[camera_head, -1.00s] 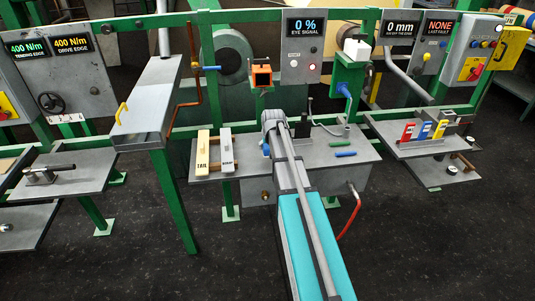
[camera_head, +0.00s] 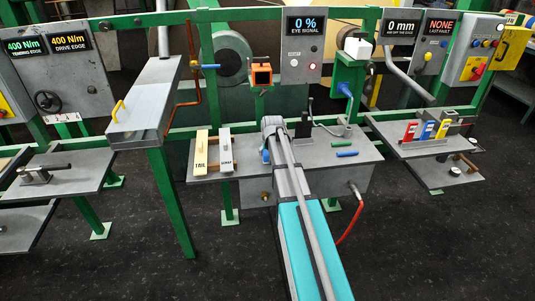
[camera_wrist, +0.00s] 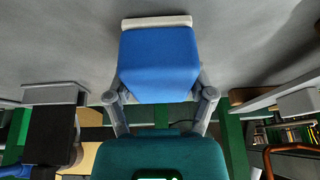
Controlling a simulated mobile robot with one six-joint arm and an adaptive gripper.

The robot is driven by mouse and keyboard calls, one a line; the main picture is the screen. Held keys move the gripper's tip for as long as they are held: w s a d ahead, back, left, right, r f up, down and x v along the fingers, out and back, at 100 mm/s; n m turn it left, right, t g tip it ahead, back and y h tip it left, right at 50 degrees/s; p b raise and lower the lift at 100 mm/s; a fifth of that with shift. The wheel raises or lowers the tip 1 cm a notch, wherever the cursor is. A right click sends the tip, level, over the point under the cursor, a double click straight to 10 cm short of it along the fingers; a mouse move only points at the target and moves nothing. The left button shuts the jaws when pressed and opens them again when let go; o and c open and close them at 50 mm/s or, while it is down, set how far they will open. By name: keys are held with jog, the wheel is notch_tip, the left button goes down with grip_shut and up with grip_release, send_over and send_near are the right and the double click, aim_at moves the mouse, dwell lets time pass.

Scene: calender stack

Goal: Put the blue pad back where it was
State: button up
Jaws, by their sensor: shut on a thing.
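The blue pad (camera_wrist: 158,62) is a blue block with a white strip along its far end. It fills the upper middle of the wrist view. My gripper (camera_wrist: 160,97) is shut on it, with one finger at each side of its near end. The white end faces a plain grey surface; I cannot tell whether it touches. In the head view my arm hides most of my gripper (camera_head: 272,128), which is over the middle grey shelf (camera_head: 320,158). A small blue patch shows beside the arm there.
Left of my arm on the shelf are a cream block (camera_head: 201,152) and a white block (camera_head: 225,152). To the right lie a green bar (camera_head: 343,143) and a blue bar (camera_head: 347,154). An orange-framed box (camera_head: 261,75) and a display panel (camera_head: 304,47) stand behind.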

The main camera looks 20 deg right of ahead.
jog(key=shift+f, duration=0.2)
jog(key=o, duration=1)
jog(key=shift+r, duration=0.1)
jog(key=shift+c, duration=0.2)
jog(key=shift+r, duration=0.15)
jog(key=p+v, duration=1.1)
jog(key=v, duration=0.1)
jog(key=shift+s+a, duration=0.1)
jog(key=shift+a, duration=0.05)
jog(key=s+a+f+n+g+y, duration=0.1)
jog(key=s+a+n+g, duration=0.2)
jog(key=s+a, duration=1.8)
jog(key=shift+s+a+f+g, duration=0.3)
jog(key=shift+a+g, duration=0.2)
jog(key=shift+g, duration=0.2)
